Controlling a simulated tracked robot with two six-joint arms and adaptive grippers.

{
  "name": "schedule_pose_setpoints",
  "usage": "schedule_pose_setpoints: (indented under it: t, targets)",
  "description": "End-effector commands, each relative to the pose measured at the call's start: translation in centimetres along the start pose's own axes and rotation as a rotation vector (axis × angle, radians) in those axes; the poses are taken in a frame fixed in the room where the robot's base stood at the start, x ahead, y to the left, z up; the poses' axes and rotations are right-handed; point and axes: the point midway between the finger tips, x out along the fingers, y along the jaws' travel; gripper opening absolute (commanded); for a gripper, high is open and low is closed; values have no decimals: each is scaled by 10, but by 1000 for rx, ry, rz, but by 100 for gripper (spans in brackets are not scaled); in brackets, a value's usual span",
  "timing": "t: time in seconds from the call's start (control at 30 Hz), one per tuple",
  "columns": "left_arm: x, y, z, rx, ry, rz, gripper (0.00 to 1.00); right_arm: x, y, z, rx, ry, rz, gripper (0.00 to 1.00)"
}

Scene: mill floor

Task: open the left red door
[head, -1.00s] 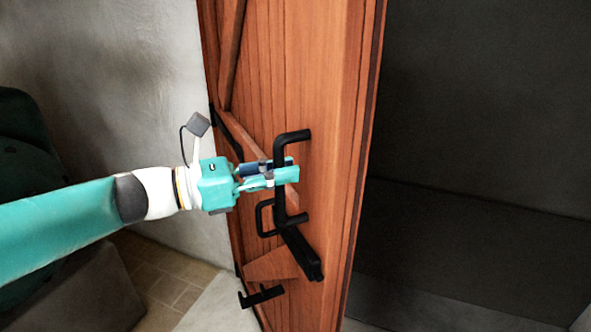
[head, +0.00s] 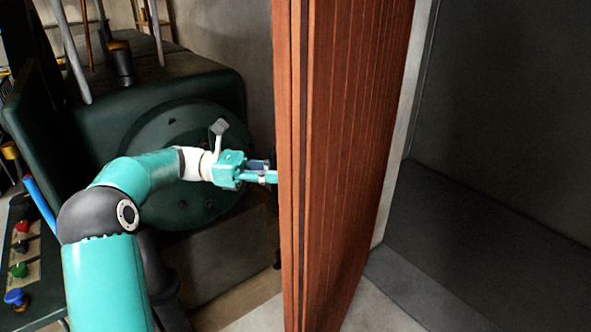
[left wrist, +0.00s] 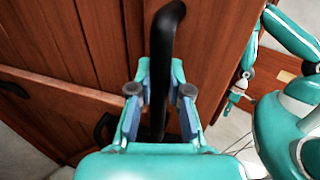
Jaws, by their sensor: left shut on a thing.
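The red-brown plank door (head: 350,150) stands swung open, its edge towards me in the head view. Its handle side faces left, mostly hidden from the head. My left gripper (head: 272,171) reaches that side from the left. In the left wrist view, my left gripper (left wrist: 160,95) is shut around the black bar handle (left wrist: 165,35) on the door face (left wrist: 90,45). In that view what looks like my right gripper (left wrist: 232,100) hangs at the upper right, apart from the handle; its jaws are too small to read.
A large dark green machine (head: 190,90) stands at the left, behind my left arm. A panel with coloured knobs (head: 25,245) is at the far left. Right of the door is a dark recess (head: 500,130) with pale floor (head: 385,290) in front.

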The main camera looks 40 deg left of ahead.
Motion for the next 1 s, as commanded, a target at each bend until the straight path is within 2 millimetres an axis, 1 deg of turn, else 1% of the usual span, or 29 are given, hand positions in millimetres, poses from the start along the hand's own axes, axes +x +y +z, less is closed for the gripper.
schedule_pose_setpoints:
  t: [0.03,0.23,0.63,0.67,0.8,1.0]
  targets:
    - [-4,4,1,-5,1,-3,0,-6,-2,0,0,0,0,43]
    - [-12,12,0,-1,1,-14,0,-10,-4,0,0,0,0,43]
    - [-13,12,-1,-3,1,-19,0,-9,-3,0,0,-1,0,43]
    - [-13,12,-1,-3,1,-19,20,-10,-3,0,0,0,0,43]
    - [-12,13,-1,-2,1,-19,43,-10,-3,0,0,-1,0,43]
    - [-12,13,0,-1,0,-18,43,-10,-3,0,0,0,0,43]
